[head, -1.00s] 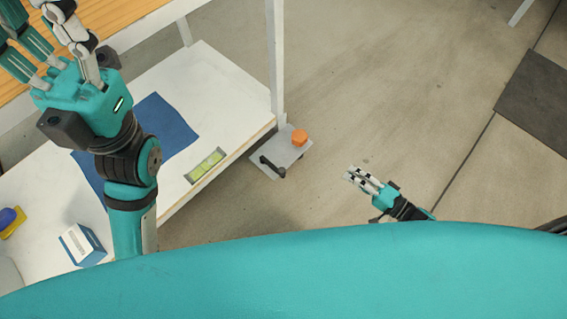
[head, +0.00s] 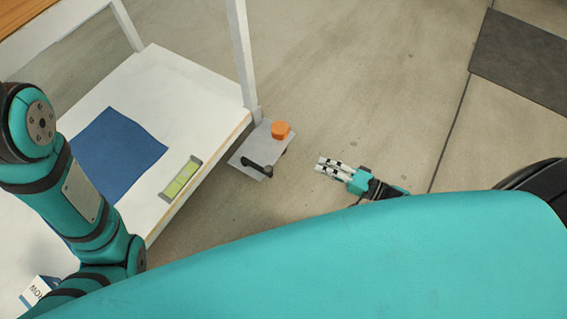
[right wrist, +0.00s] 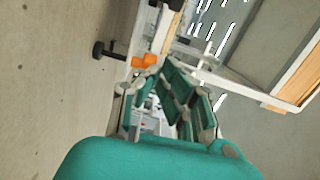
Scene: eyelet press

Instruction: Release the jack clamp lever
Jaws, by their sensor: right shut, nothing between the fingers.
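A grey plate (head: 246,151) at the bench's corner carries an orange knob (head: 280,129) and a black lever (head: 257,167), which I take for the jack clamp lever. My right gripper (head: 321,165) is to the right of the plate, pointing left at it, apart from both knob and lever. It is shut and empty. In the right wrist view its fingers (right wrist: 170,90) point toward the orange knob (right wrist: 144,62), and a black lever-like part (right wrist: 101,50) shows to the left of the knob. My left gripper is out of the head view; only its arm shows.
A white bench shelf (head: 150,75) with a blue mat (head: 118,150) and a green level (head: 181,179) lies to the left. A white post (head: 242,60) rises beside the plate. Open floor lies to the right, with a dark mat (head: 525,60) farther off.

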